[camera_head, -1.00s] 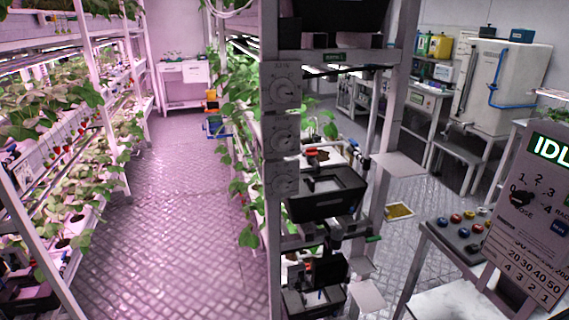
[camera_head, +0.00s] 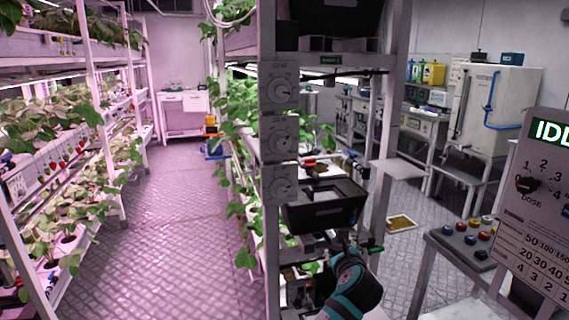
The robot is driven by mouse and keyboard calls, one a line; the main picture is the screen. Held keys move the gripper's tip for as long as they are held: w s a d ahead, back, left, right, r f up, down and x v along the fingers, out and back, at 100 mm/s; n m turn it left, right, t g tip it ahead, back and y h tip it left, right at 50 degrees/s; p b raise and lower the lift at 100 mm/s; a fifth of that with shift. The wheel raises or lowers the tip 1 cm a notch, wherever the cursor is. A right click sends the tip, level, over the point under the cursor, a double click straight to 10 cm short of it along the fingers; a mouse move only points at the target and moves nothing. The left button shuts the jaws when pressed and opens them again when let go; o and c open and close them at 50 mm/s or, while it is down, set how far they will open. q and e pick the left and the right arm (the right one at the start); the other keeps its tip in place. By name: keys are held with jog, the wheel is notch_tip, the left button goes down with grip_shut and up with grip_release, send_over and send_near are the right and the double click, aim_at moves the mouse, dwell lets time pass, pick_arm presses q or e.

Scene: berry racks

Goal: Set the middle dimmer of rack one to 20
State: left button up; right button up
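Three dimmer dials are stacked on the front post of the middle rack: the upper dial (camera_head: 283,87), the middle dial (camera_head: 281,138) and the lower dial (camera_head: 281,186). Each has a pale round knob on a grey plate. The scale numbers and the middle knob's setting are too small to read. One of my arms, dark with teal bands, rises from the bottom, right of centre; I take it as the right. Its gripper (camera_head: 342,240) is below and right of the dials, apart from them, by a black bin. Its fingers are unclear. My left gripper is out of view.
A black bin (camera_head: 323,217) juts from the rack right of the lower dial. A grey shelf plate (camera_head: 398,168) sticks out further right. Plants (camera_head: 245,150) crowd the rack's left side. A button console (camera_head: 462,243) and dose panel (camera_head: 540,200) stand at right. The left aisle (camera_head: 180,220) is clear.

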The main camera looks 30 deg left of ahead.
pick_arm(q)
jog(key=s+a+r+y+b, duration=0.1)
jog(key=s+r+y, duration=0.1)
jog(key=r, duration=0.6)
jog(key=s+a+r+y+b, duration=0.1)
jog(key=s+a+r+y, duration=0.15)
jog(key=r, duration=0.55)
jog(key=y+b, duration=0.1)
send_near(283, 146)
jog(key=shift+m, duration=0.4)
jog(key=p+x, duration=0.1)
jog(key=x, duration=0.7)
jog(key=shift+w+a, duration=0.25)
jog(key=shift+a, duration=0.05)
pick_arm(e)
jog(key=f, duration=0.3)
jog(key=shift+s+d, duration=0.1)
jog(key=shift+s, duration=0.1)
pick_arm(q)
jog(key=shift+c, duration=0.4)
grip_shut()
